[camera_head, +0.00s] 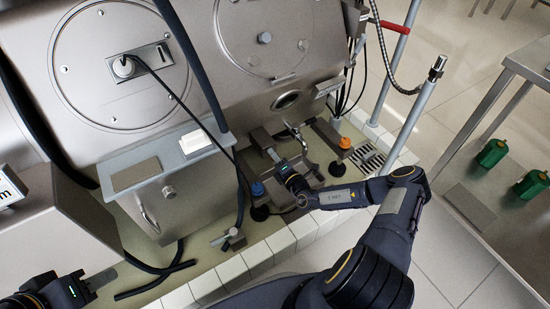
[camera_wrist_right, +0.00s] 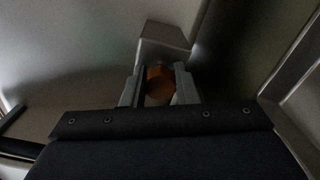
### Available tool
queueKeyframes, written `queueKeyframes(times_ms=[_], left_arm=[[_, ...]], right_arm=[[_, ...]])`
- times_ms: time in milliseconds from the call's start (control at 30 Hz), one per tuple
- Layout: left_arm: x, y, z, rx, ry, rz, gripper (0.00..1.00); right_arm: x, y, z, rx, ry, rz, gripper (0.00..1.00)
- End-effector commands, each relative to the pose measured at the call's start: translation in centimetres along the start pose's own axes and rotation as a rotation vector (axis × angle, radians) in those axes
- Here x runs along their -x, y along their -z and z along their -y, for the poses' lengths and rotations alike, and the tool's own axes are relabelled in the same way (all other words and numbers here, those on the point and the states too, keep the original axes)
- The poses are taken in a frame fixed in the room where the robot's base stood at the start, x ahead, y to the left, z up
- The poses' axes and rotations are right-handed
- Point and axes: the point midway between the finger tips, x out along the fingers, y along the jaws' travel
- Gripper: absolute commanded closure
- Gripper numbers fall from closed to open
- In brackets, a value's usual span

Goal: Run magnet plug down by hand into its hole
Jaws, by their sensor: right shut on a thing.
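My right gripper (camera_head: 272,155) reaches in from the right to the lower front of the metal machine, beside a grey block. In the right wrist view its two fingers (camera_wrist_right: 158,92) are shut on a dark orange-brown round piece (camera_wrist_right: 158,80), which seems to be the magnet plug. A pale grey block (camera_wrist_right: 165,37) stands just beyond the fingertips. The hole is not visible, and I cannot tell how deep the plug sits. My left gripper (camera_head: 82,287) is at the lower left, away from the machine front; its finger opening is not clear.
A floor grate (camera_head: 368,160) lies to the right.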

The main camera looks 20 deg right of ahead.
Motion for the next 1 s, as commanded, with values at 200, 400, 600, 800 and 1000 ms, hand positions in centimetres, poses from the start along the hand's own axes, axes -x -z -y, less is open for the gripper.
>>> queueKeyframes(times_ms=[200, 400, 600, 800, 1000], left_arm=[[-0.28, -0.14, 0.13, 0.000, 0.000, 0.000, 0.64], [-0.34, -0.17, 0.16, 0.000, 0.000, 0.000, 0.64], [-0.91, -0.46, 0.41, 0.000, 0.000, 0.000, 0.64], [-0.85, -0.43, 0.39, 0.000, 0.000, 0.000, 0.64], [-1.21, -0.61, 0.55, 0.000, 0.000, 0.000, 0.64]], right_arm=[[-0.12, -0.08, -0.12, -0.136, -0.004, 0.002, 1.00], [-0.07, -0.04, -0.05, -0.148, -0.004, 0.002, 1.00], [-0.07, 0.01, 0.06, -0.376, -0.005, 0.001, 1.00], [-0.07, 0.00, -0.06, -0.414, -0.004, 0.000, 1.00], [-0.03, 0.05, 0.19, -0.502, -0.003, 0.001, 1.00]])
